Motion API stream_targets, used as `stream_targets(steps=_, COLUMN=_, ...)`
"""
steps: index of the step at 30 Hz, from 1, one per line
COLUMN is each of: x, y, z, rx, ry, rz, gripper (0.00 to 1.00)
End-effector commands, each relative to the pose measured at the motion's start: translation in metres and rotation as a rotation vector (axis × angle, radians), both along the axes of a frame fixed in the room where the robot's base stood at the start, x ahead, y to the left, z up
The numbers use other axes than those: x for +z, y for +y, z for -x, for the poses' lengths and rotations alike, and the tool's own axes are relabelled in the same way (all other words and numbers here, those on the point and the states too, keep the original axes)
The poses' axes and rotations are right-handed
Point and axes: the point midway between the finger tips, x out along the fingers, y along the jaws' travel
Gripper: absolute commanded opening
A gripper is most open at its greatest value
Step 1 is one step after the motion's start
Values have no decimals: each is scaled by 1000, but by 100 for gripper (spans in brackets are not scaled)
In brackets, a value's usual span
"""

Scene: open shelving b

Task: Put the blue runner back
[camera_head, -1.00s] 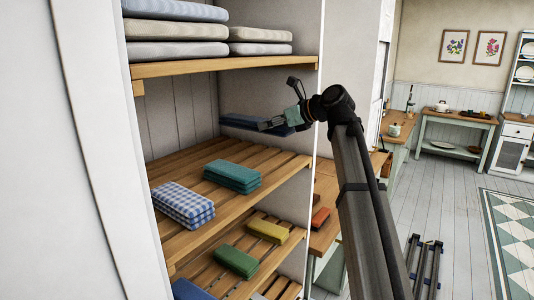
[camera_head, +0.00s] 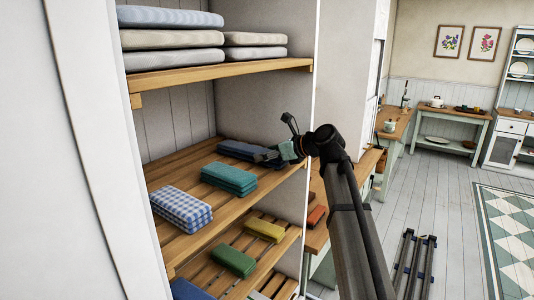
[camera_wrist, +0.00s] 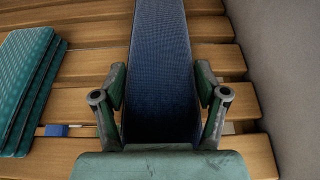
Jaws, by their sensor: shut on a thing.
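The blue runner (camera_head: 243,149) is a long, dark blue folded cloth at the back right of the middle slatted shelf (camera_head: 190,239). My gripper (camera_head: 266,156) is shut on its near end, with one finger on each side. In the wrist view the runner (camera_wrist: 162,60) stretches away from between the fingers (camera_wrist: 162,90), over the slats. It lies level, at or just above the boards; I cannot tell whether it touches them. The teal stack (camera_head: 229,178) lies to its left, apart from it; it also shows in the wrist view (camera_wrist: 28,85).
A blue checked stack (camera_head: 181,207) lies further left on the same shelf. Green (camera_head: 233,262) and yellow (camera_head: 265,230) cloths lie on the shelf below. The upper shelf (camera_head: 215,76) holds folded cloths. The right side wall (camera_wrist: 275,60) stands close to the runner.

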Motion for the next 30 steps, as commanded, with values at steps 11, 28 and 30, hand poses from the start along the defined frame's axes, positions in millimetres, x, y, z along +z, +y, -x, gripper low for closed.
stream_targets(steps=11, x=-1, y=0, z=0, rx=0, ry=0, rz=0, gripper=98)
stream_targets(steps=28, x=14, y=-37, z=20, rx=-2, ry=-1, rz=-1, gripper=98)
stream_targets(steps=30, x=20, y=-49, z=27, rx=-3, ry=-1, rz=0, gripper=98)
